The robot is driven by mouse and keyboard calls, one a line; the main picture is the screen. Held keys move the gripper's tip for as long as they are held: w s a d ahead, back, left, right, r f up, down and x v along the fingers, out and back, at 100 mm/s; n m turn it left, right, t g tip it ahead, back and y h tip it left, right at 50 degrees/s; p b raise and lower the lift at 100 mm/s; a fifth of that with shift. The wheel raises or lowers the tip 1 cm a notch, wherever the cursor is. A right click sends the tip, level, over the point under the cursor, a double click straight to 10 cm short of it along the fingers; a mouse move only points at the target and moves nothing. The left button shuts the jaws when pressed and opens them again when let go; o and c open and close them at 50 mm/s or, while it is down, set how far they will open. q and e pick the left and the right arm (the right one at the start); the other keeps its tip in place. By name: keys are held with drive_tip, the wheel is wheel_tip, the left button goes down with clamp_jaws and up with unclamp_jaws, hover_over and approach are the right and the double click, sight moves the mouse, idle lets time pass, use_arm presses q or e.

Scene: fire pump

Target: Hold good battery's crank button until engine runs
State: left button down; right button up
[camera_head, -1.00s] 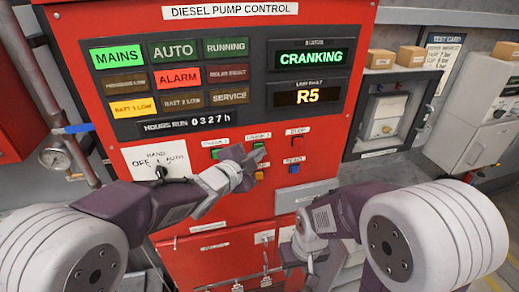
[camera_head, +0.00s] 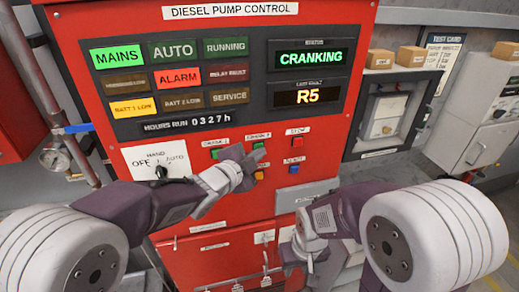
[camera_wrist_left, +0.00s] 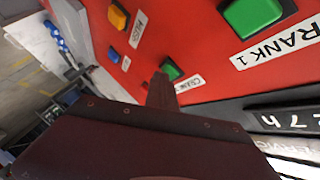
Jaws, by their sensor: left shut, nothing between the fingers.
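The red diesel pump control panel (camera_head: 320,130) fills the middle of the head view. Its status display (camera_head: 311,58) reads CRANKING and the fault display (camera_head: 308,97) reads R5. The BATT 1 LOW lamp (camera_head: 133,106) is lit yellow; the BATT 2 LOW lamp (camera_head: 183,103) is dim. My left gripper (camera_head: 246,165) is shut and empty, its tip at the crank 2 button (camera_wrist_left: 172,69), partly hidden; I cannot tell how far it is pressed. The green crank 1 button (camera_wrist_left: 251,14) is beside it, clear of the finger. My right gripper (camera_head: 292,255) hangs low before the panel.
A red stop button (camera_head: 297,143) and a blue button (camera_head: 295,169) sit right of my left gripper. The OFF/AUTO selector (camera_head: 161,172) is left of it. MAINS and ALARM lamps are lit; RUNNING (camera_head: 225,47) is dark green. A grey box (camera_head: 388,115) stands right.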

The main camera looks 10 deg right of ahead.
use_arm(q)
drive_tip(key=shift+s, duration=0.1)
drive_tip(key=shift+s+b, duration=0.75)
drive_tip(key=shift+s, duration=0.05)
drive_tip(key=s+b, duration=0.4)
drive_tip(key=s, duration=0.1)
drive_tip(key=shift+d, duration=0.15)
drive_tip(key=shift+f, duration=0.1)
